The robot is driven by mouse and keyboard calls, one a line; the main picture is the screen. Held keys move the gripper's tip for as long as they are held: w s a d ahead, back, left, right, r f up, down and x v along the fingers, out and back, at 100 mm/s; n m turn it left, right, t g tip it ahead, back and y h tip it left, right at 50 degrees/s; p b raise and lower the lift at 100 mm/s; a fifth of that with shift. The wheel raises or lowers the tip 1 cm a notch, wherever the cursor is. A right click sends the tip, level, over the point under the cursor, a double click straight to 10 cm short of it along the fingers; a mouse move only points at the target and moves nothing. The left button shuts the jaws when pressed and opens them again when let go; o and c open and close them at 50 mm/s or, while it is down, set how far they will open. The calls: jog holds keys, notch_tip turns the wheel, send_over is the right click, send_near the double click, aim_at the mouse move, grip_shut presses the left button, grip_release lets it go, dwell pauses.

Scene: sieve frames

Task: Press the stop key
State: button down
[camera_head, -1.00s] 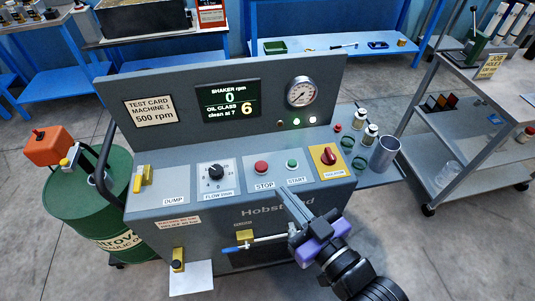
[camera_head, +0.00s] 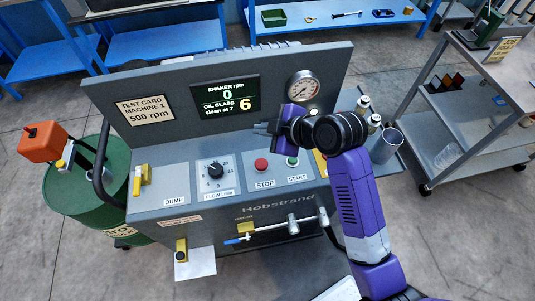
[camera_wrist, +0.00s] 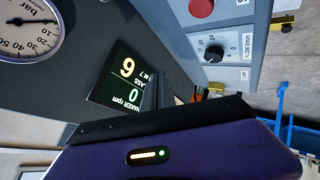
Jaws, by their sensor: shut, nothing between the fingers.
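The red STOP key (camera_head: 261,165) sits on the sloping panel, left of the green START key (camera_head: 292,161). In the wrist view the red key (camera_wrist: 201,8) shows at the top edge, partly cut off. My gripper (camera_head: 262,128) is shut and empty. In the head view it is in front of the upright panel, above the two keys, with its fingers pointing left; it does not touch the red key. The display (camera_head: 226,97) reads shaker rpm 0 and oil class 6, clean at 7.
The flow knob (camera_head: 215,171) and yellow dump lever (camera_head: 139,178) are left of the keys. The gauge (camera_head: 303,87) is above my gripper. My arm hides most of the yellow isolator plate. Small bottles and a metal cup (camera_head: 386,145) stand at the right.

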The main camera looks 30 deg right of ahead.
jog(key=shift+s+a+f+n+g, duration=0.2)
jog(key=shift+s+f+n+g, duration=0.1)
jog(key=shift+s+f+n, duration=0.2)
jog(key=shift+s+a+f+n+g, duration=0.15)
jog(key=shift+s+f+n+g, duration=0.15)
jog(key=shift+s+f+n, duration=0.15)
jog(key=b, duration=0.7)
send_over(264, 165)
notch_tip(264, 165, down, 7)
jog(key=shift+f, duration=0.85)
jog(key=shift+f+b, duration=0.15)
jog(key=shift+b, duration=0.15)
dwell(0.5)
jog(key=shift+f, duration=0.3)
